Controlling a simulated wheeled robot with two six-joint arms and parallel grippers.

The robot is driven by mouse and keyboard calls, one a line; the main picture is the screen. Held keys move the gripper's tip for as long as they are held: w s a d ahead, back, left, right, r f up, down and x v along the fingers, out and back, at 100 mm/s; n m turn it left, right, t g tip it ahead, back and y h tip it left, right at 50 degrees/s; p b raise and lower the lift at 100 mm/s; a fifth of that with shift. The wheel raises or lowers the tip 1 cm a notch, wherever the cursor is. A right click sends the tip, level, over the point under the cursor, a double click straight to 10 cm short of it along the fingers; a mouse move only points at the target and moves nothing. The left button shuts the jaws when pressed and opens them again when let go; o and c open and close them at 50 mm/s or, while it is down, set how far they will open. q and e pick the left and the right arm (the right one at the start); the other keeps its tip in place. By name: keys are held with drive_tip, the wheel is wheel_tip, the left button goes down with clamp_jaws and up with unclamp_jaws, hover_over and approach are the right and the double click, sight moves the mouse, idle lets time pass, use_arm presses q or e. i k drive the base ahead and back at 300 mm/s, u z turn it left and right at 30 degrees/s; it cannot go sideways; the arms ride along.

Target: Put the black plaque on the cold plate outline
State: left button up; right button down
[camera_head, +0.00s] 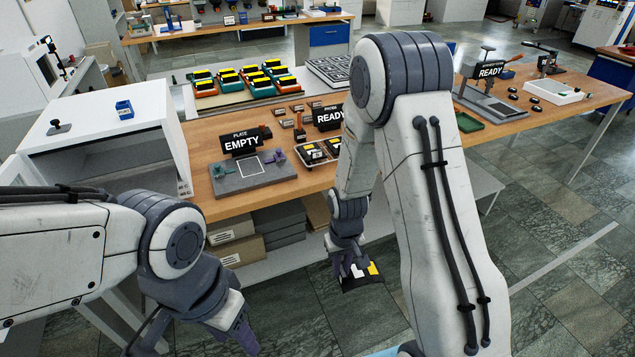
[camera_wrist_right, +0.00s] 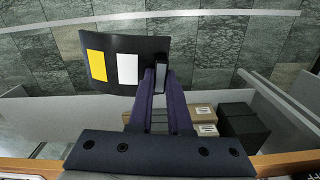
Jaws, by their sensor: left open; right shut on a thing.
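The black plaque (camera_head: 362,283), with a yellow and a white patch, is held by my right gripper (camera_head: 349,262) out in front of the table edge, above the floor. In the right wrist view the plaque (camera_wrist_right: 112,62) is tilted, and my right gripper (camera_wrist_right: 159,80) is shut on its lower right part. The cold plate (camera_head: 226,184) is a grey slab on the table with a white square outline (camera_head: 250,167); nothing lies inside the outline. My left gripper (camera_head: 237,335) is open and empty at the lower left, apart from the table.
A sign reading EMPTY (camera_head: 241,145) stands behind the cold plate, with small green and purple parts on the slab. A tray (camera_head: 312,155) of small items and a READY sign (camera_head: 329,117) stand to its right. A white open-fronted box (camera_head: 105,130) stands left. Boxes (camera_head: 236,252) sit on the lower shelf.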

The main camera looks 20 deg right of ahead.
sight(250, 167)
drive_tip(key=u, duration=0.7)
drive_tip(key=i, duration=1.15)
drive_tip(key=z, duration=0.55)
